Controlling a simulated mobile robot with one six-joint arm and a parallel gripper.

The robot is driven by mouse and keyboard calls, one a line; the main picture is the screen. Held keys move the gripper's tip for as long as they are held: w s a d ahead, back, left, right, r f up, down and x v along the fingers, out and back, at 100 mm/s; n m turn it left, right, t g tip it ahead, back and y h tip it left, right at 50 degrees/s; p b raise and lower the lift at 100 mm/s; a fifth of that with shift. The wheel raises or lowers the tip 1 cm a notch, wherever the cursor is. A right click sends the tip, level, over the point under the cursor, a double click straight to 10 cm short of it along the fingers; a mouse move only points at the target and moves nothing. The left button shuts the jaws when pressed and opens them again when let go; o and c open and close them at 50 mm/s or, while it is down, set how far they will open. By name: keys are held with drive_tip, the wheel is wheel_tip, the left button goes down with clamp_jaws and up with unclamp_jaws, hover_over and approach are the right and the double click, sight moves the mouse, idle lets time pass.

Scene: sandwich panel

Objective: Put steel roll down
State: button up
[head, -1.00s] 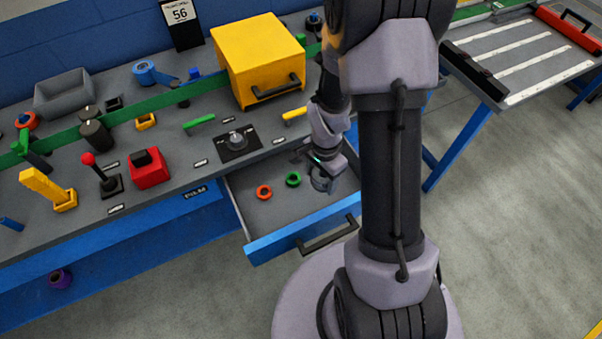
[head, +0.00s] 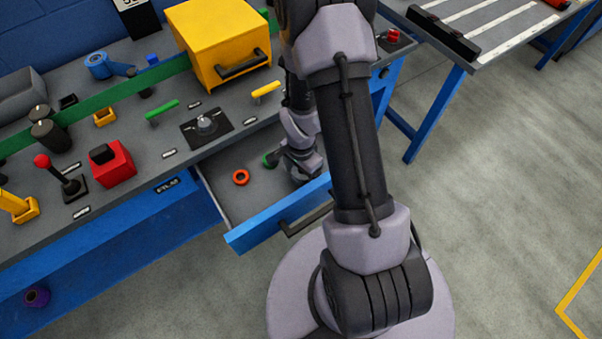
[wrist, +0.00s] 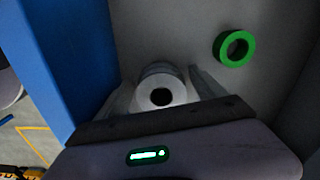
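The steel roll (wrist: 149,91) is a pale grey ring with a dark hole. In the wrist view it sits between the two fingers of my gripper (wrist: 163,78), which appear closed against its sides. My gripper (head: 300,170) is down inside the open drawer (head: 232,210) in the head view, near its right side. The roll is hidden behind my arm there. The roll is low, close to the drawer floor; whether it touches is unclear.
A green ring (wrist: 234,48) lies to the right in the wrist view. An orange ring (head: 241,178) lies further left in the drawer. The blue drawer front (head: 265,222) is close by my gripper. A yellow box (head: 215,35) and several controls stand on the worktop above.

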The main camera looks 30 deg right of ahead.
wheel_tip(320, 180, up, 23)
drive_tip(key=w+a+n+t+p, duration=0.1)
drive_tip(key=a+n+t+p, duration=0.15)
drive_tip(key=p, duration=0.35)
drive_tip(key=s+a+r+n+t+y, duration=0.1)
drive_tip(key=s+a+r+n, duration=0.3)
drive_tip(key=r, duration=0.5)
drive_tip(key=s+a+r+n+t+y, duration=0.1)
drive_tip(key=s+a+r+n+t, duration=0.1)
drive_tip(key=s+a+r+n, duration=0.2)
drive_tip(key=s+a+r, duration=0.3)
drive_tip(key=r, duration=0.2)
drive_tip(key=shift+s+a+r, duration=0.3)
drive_tip(key=shift+a+r, duration=0.05)
